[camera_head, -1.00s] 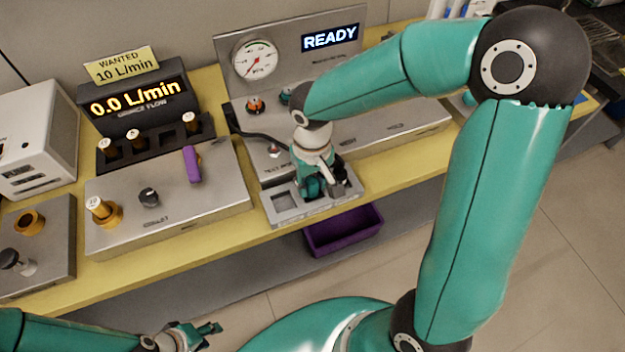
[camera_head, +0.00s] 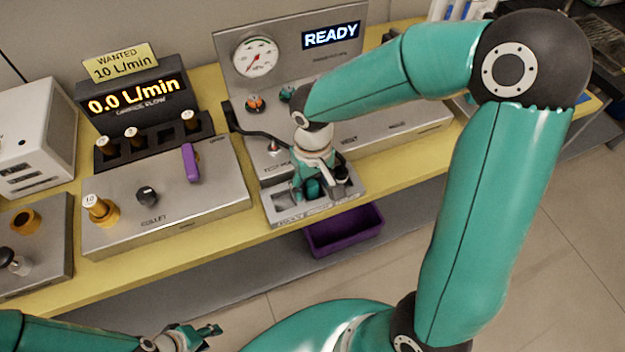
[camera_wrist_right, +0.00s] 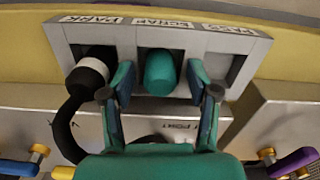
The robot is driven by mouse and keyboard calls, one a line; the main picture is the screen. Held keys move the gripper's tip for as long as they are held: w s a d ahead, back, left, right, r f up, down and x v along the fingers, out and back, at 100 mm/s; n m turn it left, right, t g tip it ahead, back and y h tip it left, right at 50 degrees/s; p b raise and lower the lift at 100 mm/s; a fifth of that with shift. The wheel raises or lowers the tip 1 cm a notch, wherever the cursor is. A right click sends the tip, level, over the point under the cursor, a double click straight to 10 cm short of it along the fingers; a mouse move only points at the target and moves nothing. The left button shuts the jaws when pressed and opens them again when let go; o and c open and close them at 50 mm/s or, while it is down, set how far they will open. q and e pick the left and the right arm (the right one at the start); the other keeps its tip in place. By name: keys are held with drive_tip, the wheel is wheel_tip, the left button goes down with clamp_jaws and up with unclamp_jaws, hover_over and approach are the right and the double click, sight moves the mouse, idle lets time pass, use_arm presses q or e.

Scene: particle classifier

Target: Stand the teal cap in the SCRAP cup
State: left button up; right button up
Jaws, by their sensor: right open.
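The teal cap (camera_wrist_right: 160,74) stands in the middle compartment of the grey tray (camera_wrist_right: 72,32), by the label that appears to read SCRAP. My right gripper (camera_wrist_right: 161,84) is open, with one finger on each side of the cap and gaps showing between. In the head view the cap (camera_head: 313,188) shows below my right gripper (camera_head: 317,180), in the tray's middle compartment. My left gripper (camera_head: 212,330) is low at the front, clear of the bench; whether its fingers are apart is unclear.
A black-and-white hose end (camera_wrist_right: 92,72) stands in the PARK compartment beside one finger. The third compartment (camera_wrist_right: 217,66) looks empty. A purple bin (camera_head: 345,230) is below the bench edge. A panel with gauge (camera_head: 255,57) rises behind; a purple-handled control box (camera_head: 165,205) is left.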

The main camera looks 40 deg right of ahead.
sight(313, 182)
drive_tip(key=shift+r+p, duration=0.4)
wheel_tip(313, 182, up, 12)
drive_tip(key=p, duration=0.1)
drive_tip(key=shift+r, duration=0.25)
idle(0.3)
